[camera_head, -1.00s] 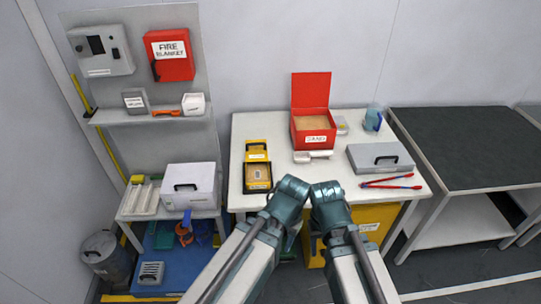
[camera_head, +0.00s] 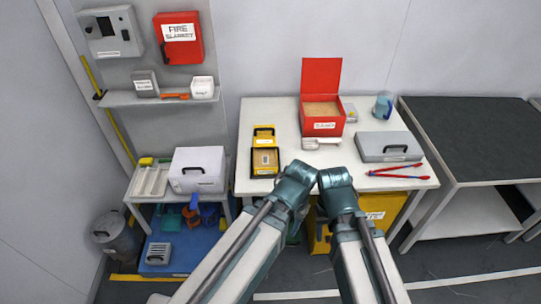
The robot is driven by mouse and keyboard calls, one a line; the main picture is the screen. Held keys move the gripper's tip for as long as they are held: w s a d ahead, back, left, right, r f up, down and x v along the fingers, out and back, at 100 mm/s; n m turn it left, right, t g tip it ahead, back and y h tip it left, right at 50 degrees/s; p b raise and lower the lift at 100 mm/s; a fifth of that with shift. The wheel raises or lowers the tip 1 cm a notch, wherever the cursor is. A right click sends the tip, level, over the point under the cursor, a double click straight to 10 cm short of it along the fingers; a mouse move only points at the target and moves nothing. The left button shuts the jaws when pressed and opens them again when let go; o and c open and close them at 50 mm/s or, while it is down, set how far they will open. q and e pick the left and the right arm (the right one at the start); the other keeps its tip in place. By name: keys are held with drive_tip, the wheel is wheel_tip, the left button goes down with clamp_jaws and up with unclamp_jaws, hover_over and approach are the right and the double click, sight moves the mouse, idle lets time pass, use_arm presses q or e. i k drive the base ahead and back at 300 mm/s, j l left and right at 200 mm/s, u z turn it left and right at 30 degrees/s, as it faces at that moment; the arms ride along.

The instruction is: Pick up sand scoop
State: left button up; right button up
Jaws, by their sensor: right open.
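The sand scoop (camera_head: 321,143) is a small pale scoop. It lies on the white table, just in front of the open red sand box (camera_head: 323,126). My right arm comes up from the bottom, and its teal end (camera_head: 336,178) is below the scoop in the picture, apart from it. My right gripper is open with nothing seen in it; its fingertips are hard to make out. My left arm's teal end (camera_head: 298,172) is beside it on the left, and its gripper does not show.
On the white table (camera_head: 225,118), a yellow case (camera_head: 264,160) is at left. A grey case (camera_head: 388,147), red tongs (camera_head: 400,171) and a clear blue cup (camera_head: 382,106) are at right. A yellow cabinet (camera_head: 378,208) stands beneath. A dark-topped bench (camera_head: 470,140) is further right.

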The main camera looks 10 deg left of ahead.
sight(310, 143)
drive_tip(key=i+z, duration=0.4)
drive_tip(key=i+j+z, duration=0.2)
drive_tip(key=z, duration=0.15)
drive_tip(key=i+j+z, duration=0.25)
drive_tip(key=i+z, duration=0.15)
